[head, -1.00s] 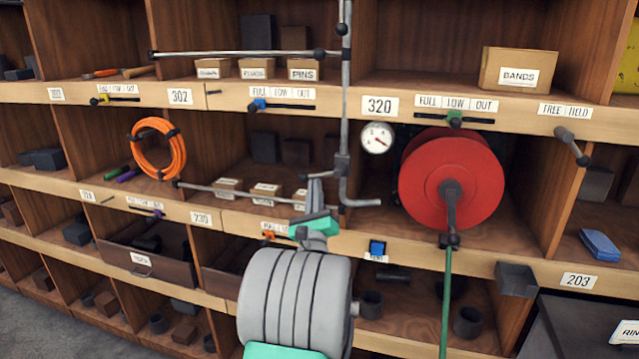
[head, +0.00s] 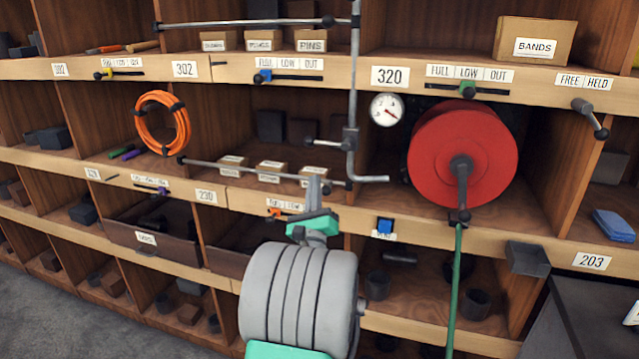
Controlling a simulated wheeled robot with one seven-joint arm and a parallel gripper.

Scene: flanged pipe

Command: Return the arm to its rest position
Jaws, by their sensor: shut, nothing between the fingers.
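My gripper (head: 316,188) points up in front of the shelving, above my grey ribbed arm link and green wrist. Its grey fingers are together with nothing between them. They show just in front of the lower horizontal rod and the small boxes of the middle shelf. I cannot tell how far they are from the rod.
A vertical metal pipe (head: 352,90) with horizontal rods stands behind my gripper. A red reel (head: 430,150) with a green hose (head: 455,290) is to the right. An orange coil (head: 150,125) hangs left. A grey tray (head: 528,259) juts out at lower right. Grey floor shows at lower left.

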